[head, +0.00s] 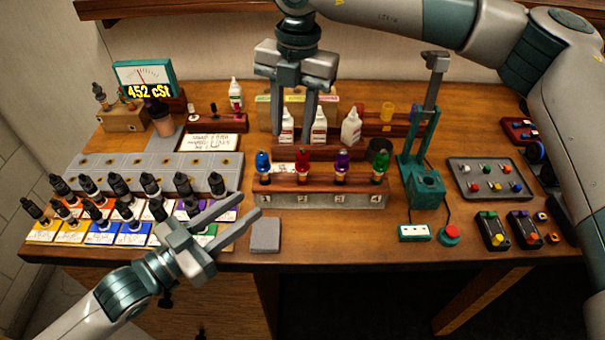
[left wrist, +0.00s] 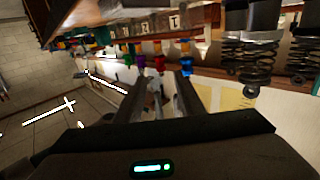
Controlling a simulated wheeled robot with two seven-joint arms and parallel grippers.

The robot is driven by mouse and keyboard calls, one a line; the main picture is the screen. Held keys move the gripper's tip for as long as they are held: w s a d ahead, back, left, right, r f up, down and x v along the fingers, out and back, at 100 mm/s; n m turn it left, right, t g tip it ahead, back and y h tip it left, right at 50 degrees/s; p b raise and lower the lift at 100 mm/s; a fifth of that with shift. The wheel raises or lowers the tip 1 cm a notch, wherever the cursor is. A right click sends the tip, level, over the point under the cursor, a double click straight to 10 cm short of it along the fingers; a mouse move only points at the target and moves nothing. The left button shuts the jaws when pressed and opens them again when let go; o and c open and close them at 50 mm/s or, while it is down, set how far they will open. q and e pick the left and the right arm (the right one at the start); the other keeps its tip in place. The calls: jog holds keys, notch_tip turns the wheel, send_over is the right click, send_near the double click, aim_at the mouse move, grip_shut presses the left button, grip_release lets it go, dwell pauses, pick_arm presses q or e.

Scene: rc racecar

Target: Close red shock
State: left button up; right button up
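The red-capped shock (head: 302,164) stands upright in a grey rack (head: 265,200) at the place marked 2, between the blue-capped shock (head: 263,163) and the purple-capped shock (head: 342,162). The green-capped shock (head: 380,166) is at the right end. My right gripper (head: 294,140) points down, open and empty, above and behind the blue and red shocks.
Several black shocks (head: 150,184) stand on coloured cards and a grey rack near my left arm. White bottles (head: 351,126) stand behind the shock rack. A green press (head: 425,185) stands to its right. A grey pad (head: 265,234) lies near the front edge.

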aim_at(299, 167)
jog(key=shift+w+d+r+m+h, duration=0.2)
jog(key=shift+w+d+r, duration=0.1)
jog(key=shift+w+d, duration=0.15)
jog(key=shift+w+d+r+m+h, duration=0.1)
jog(key=shift+w+d+r+h, duration=0.15)
jog(key=shift+d, duration=0.3)
pick_arm(q)
jog(key=shift+r, duration=0.2)
jog(key=shift+w, duration=0.1)
jog(key=x, duration=1.7)
jog(key=shift+d+r, duration=0.15)
jog(key=shift+d, duration=0.15)
grip_shut()
